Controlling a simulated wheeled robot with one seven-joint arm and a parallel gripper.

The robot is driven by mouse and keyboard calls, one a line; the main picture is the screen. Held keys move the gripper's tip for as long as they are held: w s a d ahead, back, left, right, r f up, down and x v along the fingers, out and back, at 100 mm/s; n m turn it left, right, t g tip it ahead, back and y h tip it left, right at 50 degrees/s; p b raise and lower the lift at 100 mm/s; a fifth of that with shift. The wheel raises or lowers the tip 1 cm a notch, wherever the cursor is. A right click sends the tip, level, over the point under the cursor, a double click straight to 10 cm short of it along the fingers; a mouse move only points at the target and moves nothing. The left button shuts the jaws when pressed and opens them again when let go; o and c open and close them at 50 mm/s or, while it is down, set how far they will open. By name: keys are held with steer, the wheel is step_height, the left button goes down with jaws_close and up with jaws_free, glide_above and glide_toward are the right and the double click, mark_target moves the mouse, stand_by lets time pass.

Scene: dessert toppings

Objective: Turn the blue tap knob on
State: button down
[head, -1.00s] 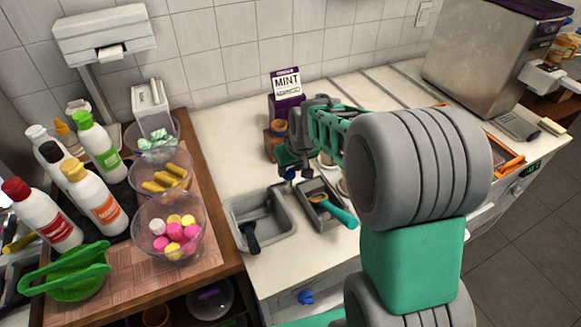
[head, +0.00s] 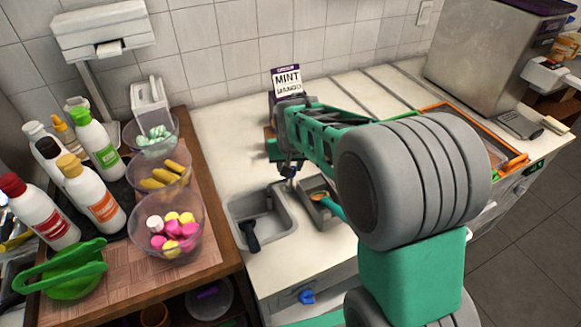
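A blue knob (head: 307,297) sits on the front face of the white counter, below the grey sink basin (head: 240,207). My gripper (head: 291,172) is over the counter at the back right corner of the basin, pointing down. It is well above and behind the blue knob and apart from it. A small blue spot shows close to the fingertips; I cannot tell what it belongs to. The fingers are small and dark, partly hidden by my arm, so I cannot tell whether they are open.
A grey tray (head: 316,214) with a green-handled scoop stands right of the basin, partly behind my arm. A purple mint sign (head: 287,82) stands at the back. Bowls of toppings (head: 168,222) and bottles fill the wooden counter at left.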

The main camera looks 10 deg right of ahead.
steer(key=m, duration=0.1)
steer(key=m+h+b, duration=0.1)
steer(key=m, duration=0.1)
steer(key=shift+a+m, duration=0.25)
steer(key=shift+m, duration=0.05)
steer(key=m, duration=0.1)
steer(key=m+g+h, duration=0.1)
steer(key=m, duration=0.1)
steer(key=shift+w+a+m+h+b, duration=0.1)
steer(key=shift+w+m+h+b, duration=0.1)
steer(key=shift+m+h+b, duration=0.15)
steer(key=m, duration=0.1)
steer(key=m+g, duration=0.1)
steer(key=m, duration=0.1)
steer(key=shift+w+a+m+h, duration=0.1)
steer(key=shift+w+m+h, duration=0.05)
steer(key=shift+m+h, duration=0.15)
steer(key=shift+w+m+g+h+p, duration=0.1)
steer(key=shift+m+g+h+p, duration=0.35)
steer(key=shift+m, duration=1)
steer(key=shift+g, duration=0.35)
steer(key=c, duration=0.9)
jaws_free()
steer(key=shift+r, duration=0.15)
